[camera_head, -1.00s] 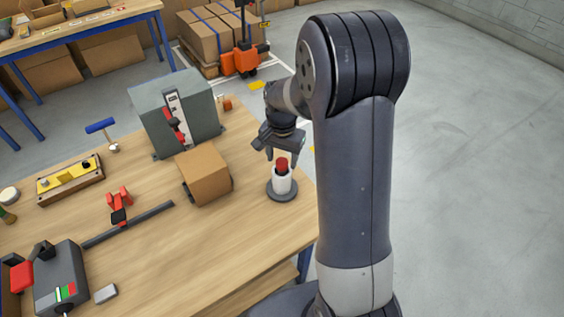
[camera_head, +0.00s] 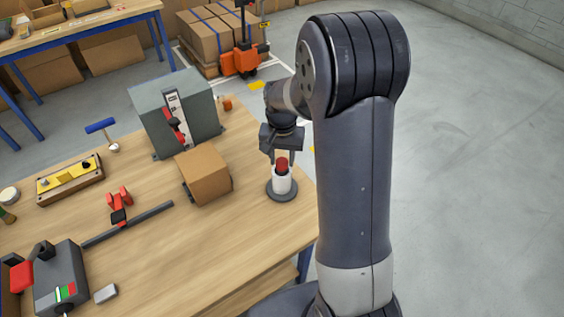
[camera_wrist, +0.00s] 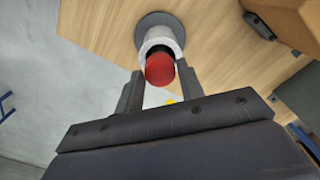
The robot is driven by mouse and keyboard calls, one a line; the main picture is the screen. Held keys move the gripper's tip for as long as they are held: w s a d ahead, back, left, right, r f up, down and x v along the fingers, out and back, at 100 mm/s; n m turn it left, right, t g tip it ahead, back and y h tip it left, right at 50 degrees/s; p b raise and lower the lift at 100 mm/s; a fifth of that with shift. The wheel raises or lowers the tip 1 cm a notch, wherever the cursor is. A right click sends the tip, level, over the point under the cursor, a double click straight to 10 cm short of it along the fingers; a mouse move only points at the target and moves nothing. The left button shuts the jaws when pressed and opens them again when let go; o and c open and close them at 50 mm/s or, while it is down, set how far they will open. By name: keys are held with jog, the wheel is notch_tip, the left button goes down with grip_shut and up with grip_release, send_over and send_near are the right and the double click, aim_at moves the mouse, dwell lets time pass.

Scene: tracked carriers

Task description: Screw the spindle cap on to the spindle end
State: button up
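The red spindle cap (camera_head: 282,164) sits at the top of the white spindle (camera_head: 282,183), which stands upright on a dark round base near the table's right edge. In the wrist view the cap (camera_wrist: 160,69) is at the upper middle, with a dark ring between it and the white spindle (camera_wrist: 158,37). My gripper (camera_head: 281,157) is directly above, pointing down. Its fingers (camera_wrist: 160,75) stand on either side of the cap, with a narrow gap visible at each side. The thread and how far the cap is seated are hidden.
A cardboard box (camera_head: 204,174) stands close left of the spindle. Behind it is a grey machine (camera_head: 176,108) with a red handle. A dark bar with a red clamp (camera_head: 119,203) lies farther left. The wooden table (camera_head: 215,250) is clear in front.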

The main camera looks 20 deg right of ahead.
jog(key=c, duration=0.4)
jog(key=m, duration=0.5)
jog(key=shift+m, duration=0.3)
jog(key=m, duration=0.4)
jog(key=m, duration=1)
